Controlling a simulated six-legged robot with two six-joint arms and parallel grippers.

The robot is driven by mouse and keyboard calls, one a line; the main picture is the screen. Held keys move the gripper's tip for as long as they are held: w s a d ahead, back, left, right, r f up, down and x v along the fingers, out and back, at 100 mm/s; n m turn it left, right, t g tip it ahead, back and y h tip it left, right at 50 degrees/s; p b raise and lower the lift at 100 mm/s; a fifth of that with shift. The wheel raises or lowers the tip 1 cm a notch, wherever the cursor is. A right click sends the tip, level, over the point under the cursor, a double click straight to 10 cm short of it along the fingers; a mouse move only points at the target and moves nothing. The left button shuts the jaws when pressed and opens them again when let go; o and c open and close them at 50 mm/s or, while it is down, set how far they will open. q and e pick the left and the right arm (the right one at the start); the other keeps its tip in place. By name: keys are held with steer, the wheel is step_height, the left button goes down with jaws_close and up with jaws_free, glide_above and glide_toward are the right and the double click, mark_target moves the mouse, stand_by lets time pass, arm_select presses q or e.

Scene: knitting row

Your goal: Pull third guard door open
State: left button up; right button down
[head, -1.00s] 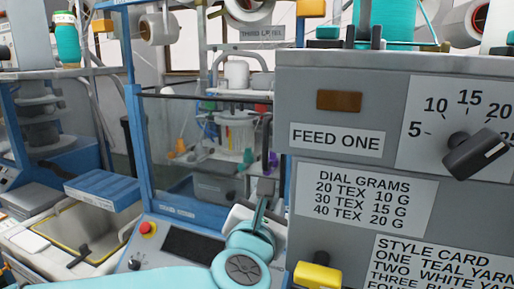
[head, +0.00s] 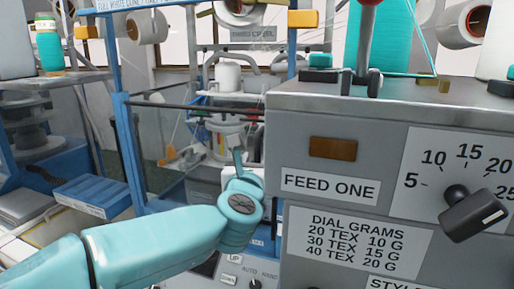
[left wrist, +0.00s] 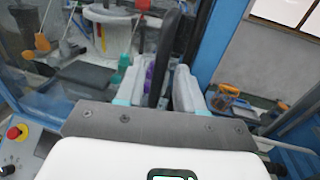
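The guard door (head: 150,150) is a clear panel with a dark top edge, in a blue frame left of the grey feed box in the head view. Its panel also shows at the left of the left wrist view. A dark upright bar handle (left wrist: 163,55) shows in the left wrist view. My left gripper (left wrist: 157,88) has its pale fingers apart, one on each side of the bar's lower part; I cannot tell whether they touch it. In the head view my left gripper (head: 239,160) is in front of the door's right side, and the handle is mostly hidden. My right gripper is not in view.
The grey feed box (head: 335,240) with its dial stands close on the right of my left arm. A control panel (head: 245,272) lies below the gripper. A blue slotted tray (head: 92,195) is at the left. A blue post (left wrist: 208,45) stands right of the bar.

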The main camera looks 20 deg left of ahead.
mark_target(256, 158)
arm_select(q)
steer(key=shift+w+r+p, duration=0.15)
steer(key=shift+w+p, duration=0.15)
steer(key=shift+w, duration=0.75)
steer(key=shift+w+a, duration=0.3)
steer(key=shift+w, duration=0.15)
steer(key=shift+d, duration=0.15)
steer(key=shift+c, duration=1.2)
steer(key=shift+s, duration=0.1)
jaws_close()
